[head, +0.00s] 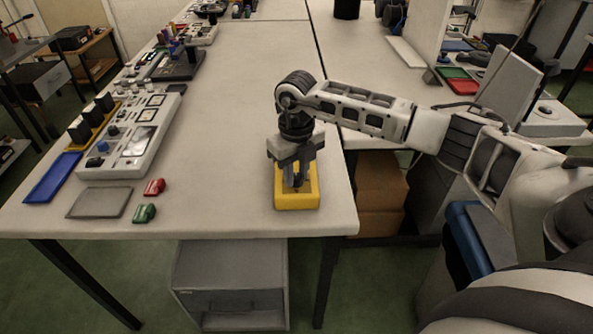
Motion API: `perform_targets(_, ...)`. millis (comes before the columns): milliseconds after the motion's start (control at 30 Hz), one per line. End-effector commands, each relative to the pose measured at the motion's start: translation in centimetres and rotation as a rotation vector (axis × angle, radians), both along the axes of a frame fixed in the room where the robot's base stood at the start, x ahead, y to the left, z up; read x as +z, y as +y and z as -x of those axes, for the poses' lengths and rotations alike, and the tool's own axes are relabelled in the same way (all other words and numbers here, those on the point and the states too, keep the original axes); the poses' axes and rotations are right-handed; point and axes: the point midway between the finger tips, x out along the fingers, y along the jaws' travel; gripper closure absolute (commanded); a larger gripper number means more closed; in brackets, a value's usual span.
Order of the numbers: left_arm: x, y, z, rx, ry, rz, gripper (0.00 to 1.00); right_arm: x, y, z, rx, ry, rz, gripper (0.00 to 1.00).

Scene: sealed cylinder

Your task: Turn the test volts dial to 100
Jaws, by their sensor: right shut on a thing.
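A yellow box-shaped unit (296,200) sits near the front right of the table. My right gripper (295,181) points straight down over it, its fingers shut on a small dark part at the unit's top. That part appears to be the test volts dial, but the fingers hide most of it. I cannot read its setting or any markings. My left gripper is not in view.
A long white panel (133,143) with dials stands on the left of the table (235,150). A blue tray (52,178), a grey plate (99,203), a red block (154,187) and a green block (144,213) lie near it. The table between panel and yellow unit is clear.

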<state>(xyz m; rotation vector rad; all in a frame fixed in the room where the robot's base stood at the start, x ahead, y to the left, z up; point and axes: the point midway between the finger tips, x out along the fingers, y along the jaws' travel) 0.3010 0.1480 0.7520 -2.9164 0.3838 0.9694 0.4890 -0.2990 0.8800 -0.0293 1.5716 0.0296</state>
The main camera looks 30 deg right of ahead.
Motion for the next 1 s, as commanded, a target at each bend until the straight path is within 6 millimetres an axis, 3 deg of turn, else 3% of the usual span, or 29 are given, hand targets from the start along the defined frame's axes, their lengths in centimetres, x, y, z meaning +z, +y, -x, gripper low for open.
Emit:
perform_targets(100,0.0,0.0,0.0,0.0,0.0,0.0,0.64,0.2,-0.1,-0.1,-0.001,-0.002,0.001,0.98)
perform_targets(133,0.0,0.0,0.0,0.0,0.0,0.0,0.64,0.2,-0.1,-0.1,-0.001,-0.003,0.001,0.67)
perform_targets(200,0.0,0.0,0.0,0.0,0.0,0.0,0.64,0.1,-0.1,-0.1,0.0,-0.002,0.001,0.53)
perform_targets(567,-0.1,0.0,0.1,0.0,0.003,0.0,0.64,0.6,0.0,-0.1,0.001,-0.002,0.0,0.53)
perform_targets(767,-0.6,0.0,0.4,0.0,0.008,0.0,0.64,3.9,0.0,-0.2,0.0,-0.007,0.0,0.53)
perform_targets(1000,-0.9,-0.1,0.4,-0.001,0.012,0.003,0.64,9.9,0.0,-0.2,0.0,-0.009,0.0,0.53)
